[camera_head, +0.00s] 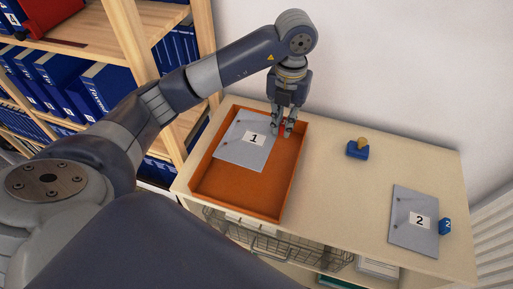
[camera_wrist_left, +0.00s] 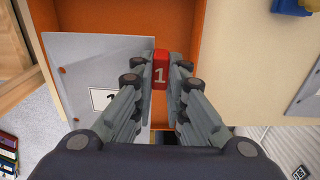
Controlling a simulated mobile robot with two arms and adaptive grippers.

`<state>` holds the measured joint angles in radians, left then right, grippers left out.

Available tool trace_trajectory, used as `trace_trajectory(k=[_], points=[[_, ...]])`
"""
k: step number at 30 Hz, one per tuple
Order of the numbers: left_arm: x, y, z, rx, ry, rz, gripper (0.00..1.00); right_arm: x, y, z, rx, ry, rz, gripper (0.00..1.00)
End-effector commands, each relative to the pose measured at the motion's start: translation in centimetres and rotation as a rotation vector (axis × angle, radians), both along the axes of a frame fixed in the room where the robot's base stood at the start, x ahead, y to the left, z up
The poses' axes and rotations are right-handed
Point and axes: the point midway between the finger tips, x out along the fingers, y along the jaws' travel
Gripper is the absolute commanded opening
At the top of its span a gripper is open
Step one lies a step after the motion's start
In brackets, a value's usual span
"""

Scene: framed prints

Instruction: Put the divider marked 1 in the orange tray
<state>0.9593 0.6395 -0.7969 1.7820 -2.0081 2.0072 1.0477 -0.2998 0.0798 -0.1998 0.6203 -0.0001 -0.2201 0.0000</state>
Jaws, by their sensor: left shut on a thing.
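The divider marked 1 (camera_head: 245,146) is a grey sheet with a white number label and a red tab (camera_wrist_left: 160,72). It lies over the back part of the orange tray (camera_head: 237,193), inside its outline in the head view. My left gripper (camera_head: 282,132) is at the tray's back right and is shut on the red tab. In the left wrist view, the gripper (camera_wrist_left: 160,80) has a fingertip on each side of the tab, and the grey sheet (camera_wrist_left: 95,70) extends to the left. Whether the sheet touches the tray floor is unclear. My right gripper is not in view.
A grey divider marked 2 (camera_head: 407,222) with a blue tab (camera_head: 445,226) lies at the table's right. A blue stamp-like object with a yellow knob (camera_head: 358,149) stands between. A shelf of blue binders (camera_head: 100,88) is at left. Bare tabletop (camera_head: 330,195) lies right of the tray.

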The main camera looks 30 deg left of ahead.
Motion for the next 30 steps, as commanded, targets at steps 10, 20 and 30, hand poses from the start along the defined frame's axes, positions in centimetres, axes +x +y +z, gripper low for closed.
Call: trace_trajectory(k=[10, 20, 30], points=[[-0.1, 0.1, -4.7, 0.0, 0.006, 0.045, 0.0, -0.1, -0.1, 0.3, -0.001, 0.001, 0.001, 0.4], [-0.1, 0.1, -7.9, -0.001, 0.004, 0.042, 0.0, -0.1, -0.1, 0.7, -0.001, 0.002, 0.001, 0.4], [0.0, 0.1, -10.2, 0.0, -0.001, 0.042, 0.0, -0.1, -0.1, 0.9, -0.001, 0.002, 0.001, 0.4]])
